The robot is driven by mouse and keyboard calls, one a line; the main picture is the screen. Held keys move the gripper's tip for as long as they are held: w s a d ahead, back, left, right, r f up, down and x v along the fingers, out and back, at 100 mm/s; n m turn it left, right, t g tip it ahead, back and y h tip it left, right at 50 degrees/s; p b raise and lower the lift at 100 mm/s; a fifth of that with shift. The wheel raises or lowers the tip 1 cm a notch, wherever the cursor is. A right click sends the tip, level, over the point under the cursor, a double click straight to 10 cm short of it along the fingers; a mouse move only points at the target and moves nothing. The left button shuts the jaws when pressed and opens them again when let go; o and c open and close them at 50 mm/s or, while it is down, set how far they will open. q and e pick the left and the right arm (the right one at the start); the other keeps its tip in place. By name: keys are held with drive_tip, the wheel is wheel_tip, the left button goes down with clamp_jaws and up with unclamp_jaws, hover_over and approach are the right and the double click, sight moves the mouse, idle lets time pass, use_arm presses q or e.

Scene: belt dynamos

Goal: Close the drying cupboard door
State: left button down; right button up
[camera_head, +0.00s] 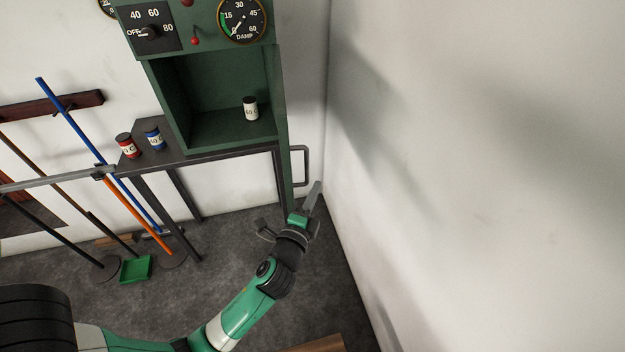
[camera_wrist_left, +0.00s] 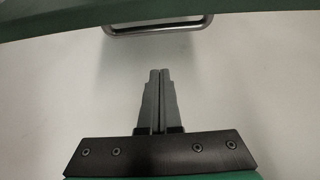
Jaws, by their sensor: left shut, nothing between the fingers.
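The green drying cupboard (camera_head: 165,105) is open at the back, its inside in plain view. Its green door (camera_head: 283,120) stands swung out at the cupboard's right side, seen nearly edge-on in the head view. The grey door handle (camera_head: 305,166) sticks out on the door's right side; in the left wrist view the handle (camera_wrist_left: 160,27) and the door's edge (camera_wrist_left: 60,22) cross the top. My left gripper (camera_head: 317,184) is shut and empty, just below and right of the handle in the head view, apart from it in the wrist view. My right gripper is not in view.
A white wall (camera_head: 450,150) rises close on the right of the door. A labelled can (camera_head: 250,108) stands inside the cupboard. A red can (camera_head: 127,145) and a blue can (camera_head: 154,138) stand on the dark table (camera_head: 180,158). Long-handled tools lean at the left.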

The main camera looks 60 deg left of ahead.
use_arm(q)
drive_tip(key=x, duration=0.9)
drive_tip(key=s, duration=0.4)
drive_tip(key=shift+a+p, duration=0.1)
drive_tip(key=shift+p, duration=0.2)
